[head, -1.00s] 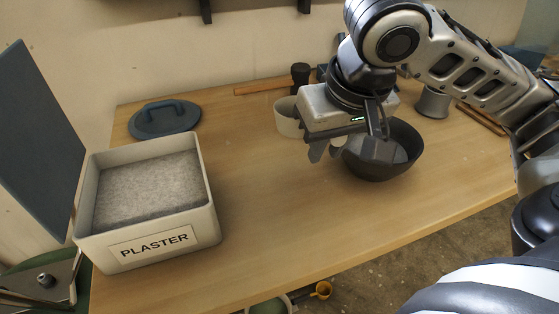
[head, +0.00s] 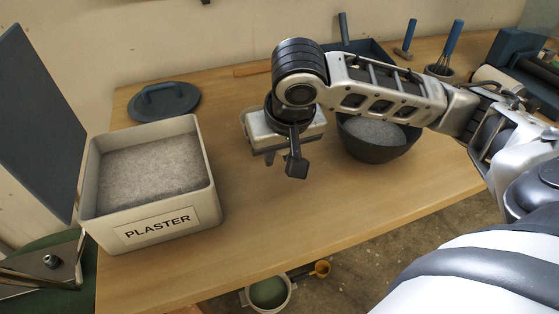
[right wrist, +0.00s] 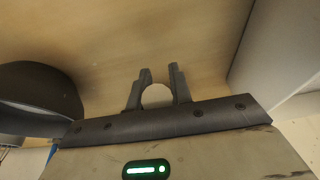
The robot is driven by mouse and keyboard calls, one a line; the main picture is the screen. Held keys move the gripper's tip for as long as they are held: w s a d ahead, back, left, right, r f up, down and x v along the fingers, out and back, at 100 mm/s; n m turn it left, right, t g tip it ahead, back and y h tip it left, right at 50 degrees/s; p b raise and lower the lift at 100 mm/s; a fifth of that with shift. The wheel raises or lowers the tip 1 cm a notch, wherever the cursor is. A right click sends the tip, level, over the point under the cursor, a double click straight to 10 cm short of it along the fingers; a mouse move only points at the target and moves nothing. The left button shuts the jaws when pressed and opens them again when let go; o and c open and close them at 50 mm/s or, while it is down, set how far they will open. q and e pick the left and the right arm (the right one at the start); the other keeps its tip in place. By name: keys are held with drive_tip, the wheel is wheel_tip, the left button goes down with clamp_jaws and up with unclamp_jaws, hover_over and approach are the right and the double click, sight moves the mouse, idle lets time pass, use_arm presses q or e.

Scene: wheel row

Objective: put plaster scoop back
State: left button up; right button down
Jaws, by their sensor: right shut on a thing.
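My right gripper (head: 284,165) is above the table between the bowl and the plaster bin, pointing down. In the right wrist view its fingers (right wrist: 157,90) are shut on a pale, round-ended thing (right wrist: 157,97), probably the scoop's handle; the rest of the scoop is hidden. The open cream bin (head: 165,229), labelled PLASTER, stands at the left, filled with grey plaster (head: 150,170). Its wall shows at the right of the wrist view (right wrist: 290,50). The dark bowl (head: 375,150) holds grey material and also shows in the wrist view (right wrist: 40,95). My left gripper is not in view.
A blue-grey lid (head: 163,103) with a handle lies behind the bin. Table between bin and bowl is clear.

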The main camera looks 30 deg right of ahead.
drive_tip(key=shift+d+f, duration=0.1)
drive_tip(key=shift+f, duration=0.8)
drive_tip(key=c, duration=1.3)
unclamp_jaws()
drive_tip(key=shift+f, duration=0.15)
drive_tip(key=shift+o, duration=0.2)
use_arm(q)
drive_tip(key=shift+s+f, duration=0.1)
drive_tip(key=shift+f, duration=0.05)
use_arm(e)
drive_tip(key=shift+r, duration=0.25)
use_arm(q)
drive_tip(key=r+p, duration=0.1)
drive_tip(key=p, duration=0.2)
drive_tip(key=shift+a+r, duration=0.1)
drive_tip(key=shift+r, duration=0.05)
use_arm(e)
drive_tip(key=v, duration=1.1)
drive_tip(key=shift+s+r, duration=0.2)
drive_tip(key=shift+r, duration=0.2)
